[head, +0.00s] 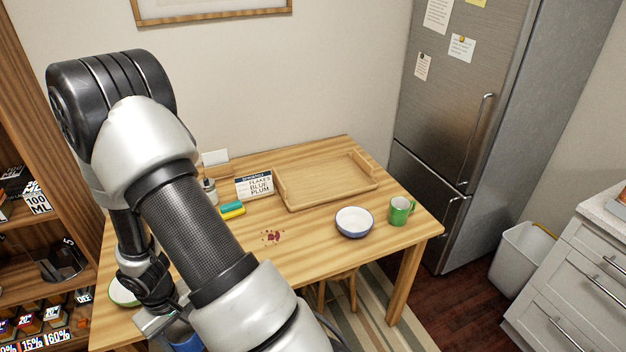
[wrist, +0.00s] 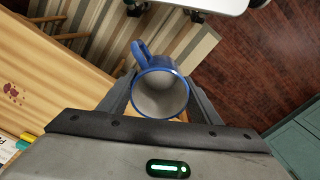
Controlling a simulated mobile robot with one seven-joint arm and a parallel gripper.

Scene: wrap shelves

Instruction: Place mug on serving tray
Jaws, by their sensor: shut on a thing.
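A blue mug (wrist: 160,92) with a grey inside is between the two fingers of my gripper (wrist: 162,103), which is shut on it. Its handle points to the upper left in the wrist view. In the head view only a bit of the blue mug (head: 186,342) shows, low at the table's near side, mostly hidden by my arm. The wooden serving tray (head: 325,182) lies empty at the back of the table, well away from my gripper. A green mug (head: 401,211) stands upright near the table's right corner.
A white bowl with a blue rim (head: 354,222) stands in front of the tray. A card sign (head: 255,186), a sponge (head: 232,210) and a bottle (head: 209,190) stand left of it. Dark red crumbs (head: 272,236) lie mid-table. A green-rimmed plate (head: 122,291) is at the left.

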